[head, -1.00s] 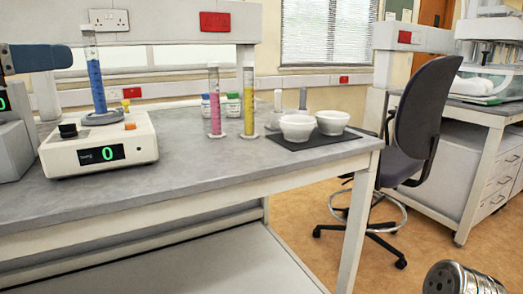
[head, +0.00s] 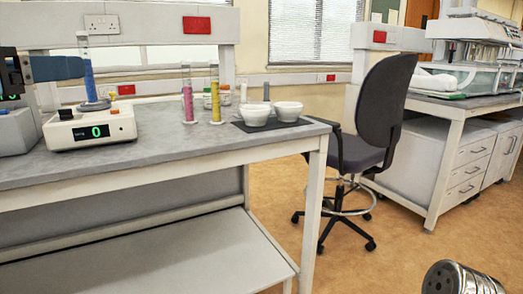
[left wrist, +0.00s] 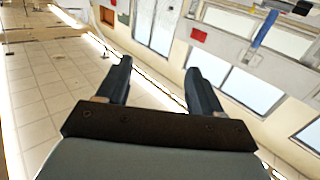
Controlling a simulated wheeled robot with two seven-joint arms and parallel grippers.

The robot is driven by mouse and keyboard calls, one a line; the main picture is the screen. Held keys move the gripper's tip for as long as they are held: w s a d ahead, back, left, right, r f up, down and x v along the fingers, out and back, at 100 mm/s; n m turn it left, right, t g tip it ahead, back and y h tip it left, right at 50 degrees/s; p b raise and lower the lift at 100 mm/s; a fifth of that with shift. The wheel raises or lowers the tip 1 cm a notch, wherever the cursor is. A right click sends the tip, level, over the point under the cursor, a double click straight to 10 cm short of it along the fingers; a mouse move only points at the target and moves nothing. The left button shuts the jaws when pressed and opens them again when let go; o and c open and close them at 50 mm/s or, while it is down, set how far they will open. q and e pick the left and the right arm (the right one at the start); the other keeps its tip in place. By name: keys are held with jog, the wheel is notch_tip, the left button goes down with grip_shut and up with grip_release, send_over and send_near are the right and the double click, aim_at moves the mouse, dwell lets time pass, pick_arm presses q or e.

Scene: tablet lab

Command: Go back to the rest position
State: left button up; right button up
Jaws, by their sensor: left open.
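My left gripper (head: 80,68) comes in at the left edge of the head view, beside the blue measuring cylinder (head: 90,84) in the picture. In the left wrist view its two dark fingers (left wrist: 160,82) are spread apart with nothing between them. The blue cylinder stands upright on the white balance (head: 70,133), whose display reads 0. My right gripper is in neither view.
The grey bench (head: 160,150) also holds a pink cylinder (head: 187,100), a yellow cylinder (head: 215,100) and two white bowls (head: 254,115) on a dark mat. A swivel chair (head: 385,100) stands right of the bench. Open floor lies in front of the chair.

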pick_arm(q)
jog(key=w+d+f+n+g, duration=0.1)
jog(key=w+d+f+g, duration=0.1)
jog(key=w+f, duration=0.8)
jog(key=w+d+f+n+g, duration=0.1)
jog(key=w+f+g, duration=0.1)
jog(key=w+f, duration=0.8)
jog(key=w+d+f+n+g, duration=0.1)
jog(key=d+f+g, duration=0.15)
jog(key=f, duration=1.05)
jog(key=w+d+f+g, duration=0.1)
jog(key=d+f+g, duration=0.15)
jog(key=f, duration=1.15)
jog(key=s+d+f+g, duration=0.1)
jog(key=s+d+f, duration=0.15)
jog(key=f, duration=0.55)
jog(key=s+d+f+g, duration=0.1)
jog(key=s+d+f, duration=0.15)
jog(key=f, duration=0.45)
jog(key=s+d+f+g, duration=0.1)
jog(key=s+f, duration=0.3)
jog(key=f, duration=0.4)
jog(key=s+d+f+g, duration=0.2)
jog(key=s+f, duration=0.4)
jog(key=s, duration=0.3)
jog(key=s+d+f+n+g, duration=0.1)
jog(key=s+d+f+g, duration=0.1)
jog(key=s+f, duration=0.5)
jog(key=shift+s+d, duration=0.8)
jog(key=shift+s, duration=0.35)
